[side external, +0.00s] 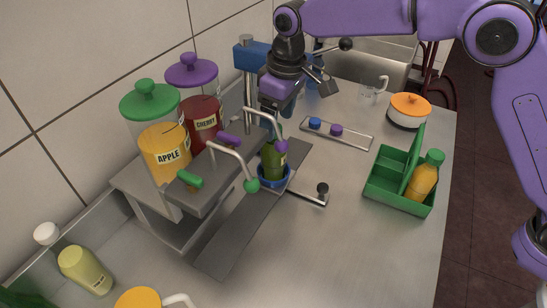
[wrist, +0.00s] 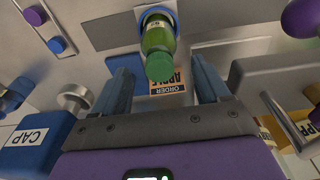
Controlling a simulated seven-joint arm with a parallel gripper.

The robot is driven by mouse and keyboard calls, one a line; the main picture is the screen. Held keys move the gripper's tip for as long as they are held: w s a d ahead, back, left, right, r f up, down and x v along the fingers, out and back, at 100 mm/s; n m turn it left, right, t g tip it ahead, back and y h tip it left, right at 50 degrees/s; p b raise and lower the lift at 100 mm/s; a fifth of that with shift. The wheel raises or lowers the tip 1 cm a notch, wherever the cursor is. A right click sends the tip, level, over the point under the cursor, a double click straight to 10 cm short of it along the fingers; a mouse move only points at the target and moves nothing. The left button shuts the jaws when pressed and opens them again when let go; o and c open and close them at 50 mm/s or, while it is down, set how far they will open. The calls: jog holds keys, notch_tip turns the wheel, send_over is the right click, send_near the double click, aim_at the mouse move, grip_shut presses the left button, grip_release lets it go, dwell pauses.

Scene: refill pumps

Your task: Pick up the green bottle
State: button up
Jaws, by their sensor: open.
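The green bottle (side external: 274,162) stands upright in a blue ring holder (side external: 262,181) under the dispenser spouts. In the wrist view the green bottle (wrist: 157,37) shows with its green cap toward me, between and beyond the finger tips. My gripper (side external: 277,112) is above the bottle, pointing down. In the wrist view my gripper (wrist: 163,75) has its two blue fingers spread apart, with nothing held between them. The spouts partly hide the bottle's upper part in the side view.
The apple dispenser (side external: 152,150) and cherry dispenser (side external: 207,115) stand left of the bottle, with their spouts close beside it. A blue CAP station (wrist: 32,143) is near my gripper. A green caddy (side external: 390,175) holds an orange bottle (side external: 422,182). The front right counter is clear.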

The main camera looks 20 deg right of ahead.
aim_at(274, 154)
jog(key=shift+w+a+f, duration=0.1)
jog(key=shift+w+f, duration=0.05)
jog(key=shift+f, duration=0.75)
jog(key=shift+w+a+f, duration=0.1)
jog(key=shift+a+f, duration=0.05)
jog(key=shift+f, duration=0.75)
jog(key=shift+w+a+f, duration=0.1)
jog(key=shift+w+f, duration=0.05)
jog(key=shift+f, duration=0.75)
grip_shut()
jog(key=shift+r, duration=0.1)
